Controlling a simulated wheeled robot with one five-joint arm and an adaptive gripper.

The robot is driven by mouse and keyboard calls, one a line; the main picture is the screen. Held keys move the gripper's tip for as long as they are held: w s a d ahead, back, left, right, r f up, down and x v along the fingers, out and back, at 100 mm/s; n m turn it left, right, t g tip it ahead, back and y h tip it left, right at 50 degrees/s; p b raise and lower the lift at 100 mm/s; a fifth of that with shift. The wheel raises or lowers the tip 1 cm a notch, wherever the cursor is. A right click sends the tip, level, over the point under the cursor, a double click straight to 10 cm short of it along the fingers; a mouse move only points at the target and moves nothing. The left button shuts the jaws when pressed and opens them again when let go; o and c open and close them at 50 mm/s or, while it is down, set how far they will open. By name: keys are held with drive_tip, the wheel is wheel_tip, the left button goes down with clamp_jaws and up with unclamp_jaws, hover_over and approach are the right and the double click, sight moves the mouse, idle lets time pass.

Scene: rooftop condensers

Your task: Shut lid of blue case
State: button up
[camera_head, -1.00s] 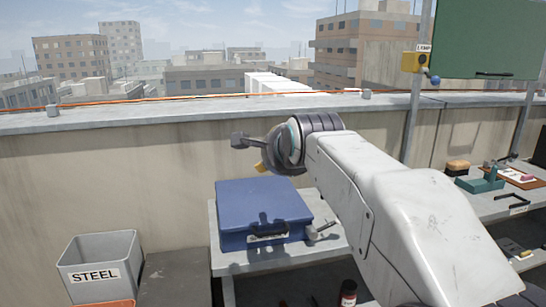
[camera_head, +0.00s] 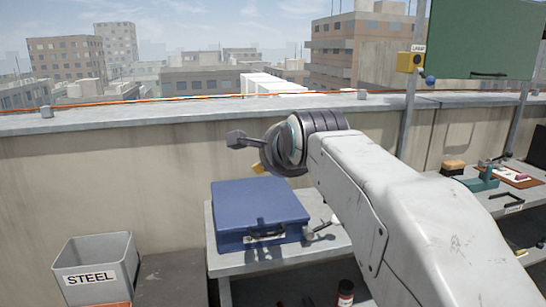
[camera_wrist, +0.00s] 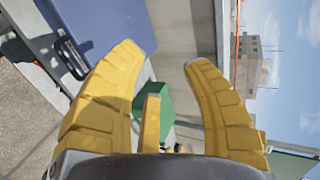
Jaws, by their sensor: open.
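The blue case (camera_head: 258,205) lies on a grey bench below my arm. Its lid looks down flat on the body, and a dark handle or latch (camera_head: 265,237) shows on its front. In the wrist view the case (camera_wrist: 88,22) is at the upper left with its black handle. My gripper (camera_wrist: 168,55) is open, with its yellow fingers spread and nothing held. In the head view my wrist hides most of it; a bit of yellow finger shows above the case's back edge, apart from the lid.
A grey bin labelled STEEL (camera_head: 97,267) stands at the lower left. A small metal clamp-like thing (camera_head: 318,230) is right of the case. A dark bottle (camera_head: 345,293) is on the lower shelf. A concrete parapet (camera_head: 110,160) runs behind, and a bench with tools is at the right.

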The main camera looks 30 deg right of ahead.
drive_tip(key=v, duration=1.2)
idle(0.5)
